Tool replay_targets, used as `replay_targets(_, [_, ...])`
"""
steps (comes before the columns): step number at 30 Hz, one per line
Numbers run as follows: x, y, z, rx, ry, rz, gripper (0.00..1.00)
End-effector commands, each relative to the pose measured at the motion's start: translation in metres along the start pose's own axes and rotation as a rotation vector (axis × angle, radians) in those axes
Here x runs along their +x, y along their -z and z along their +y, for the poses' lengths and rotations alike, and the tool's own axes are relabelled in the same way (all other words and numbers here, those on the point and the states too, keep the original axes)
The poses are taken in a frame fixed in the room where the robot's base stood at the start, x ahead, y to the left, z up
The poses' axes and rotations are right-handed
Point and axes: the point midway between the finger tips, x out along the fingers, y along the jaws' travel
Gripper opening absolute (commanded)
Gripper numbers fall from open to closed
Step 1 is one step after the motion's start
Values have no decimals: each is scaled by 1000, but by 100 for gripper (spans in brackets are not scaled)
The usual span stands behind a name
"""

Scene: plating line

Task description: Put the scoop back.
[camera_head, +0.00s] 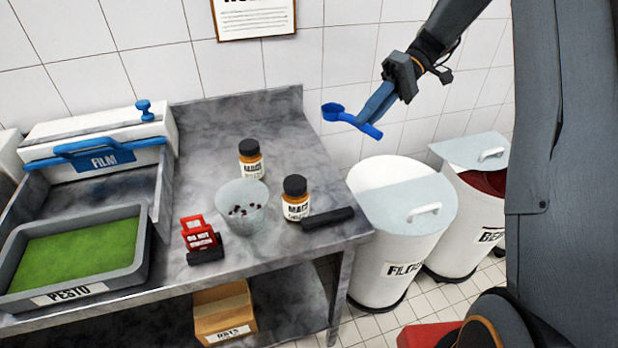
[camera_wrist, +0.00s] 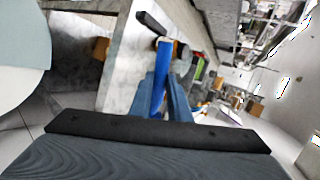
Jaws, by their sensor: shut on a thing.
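The blue scoop (camera_head: 333,110) is held in the air by my gripper (camera_head: 368,116), above and a little left of the flour bin. My gripper is shut on its handle, with the scoop's bowl to the left and the handle end to the lower right. In the wrist view the blue scoop (camera_wrist: 160,80) lies between the fingers of my gripper (camera_wrist: 164,100). The white bin (camera_head: 378,255), with a label starting "FLO", stands open at its back left, showing white contents. Whether the scoop's bowl holds anything is unclear.
A second bin (camera_head: 455,235) with dark red contents stands to the right.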

Motion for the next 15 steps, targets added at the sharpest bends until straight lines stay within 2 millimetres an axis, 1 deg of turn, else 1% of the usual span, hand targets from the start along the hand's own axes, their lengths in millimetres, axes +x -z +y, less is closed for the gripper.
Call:
replay_targets(1, [16, -3, -13, 22, 0, 29, 0])
replay_targets(3, [37, -6, -26, 53, -2, 76, 0])
replay_targets(6, [65, -15, -42, 98, -3, 141, 0])
replay_targets(9, [89, -25, -54, 136, -5, 196, 0])
replay_targets(12, [107, -34, -62, 164, -7, 238, 0])
replay_targets(15, [118, -41, -66, 184, -8, 266, 0])
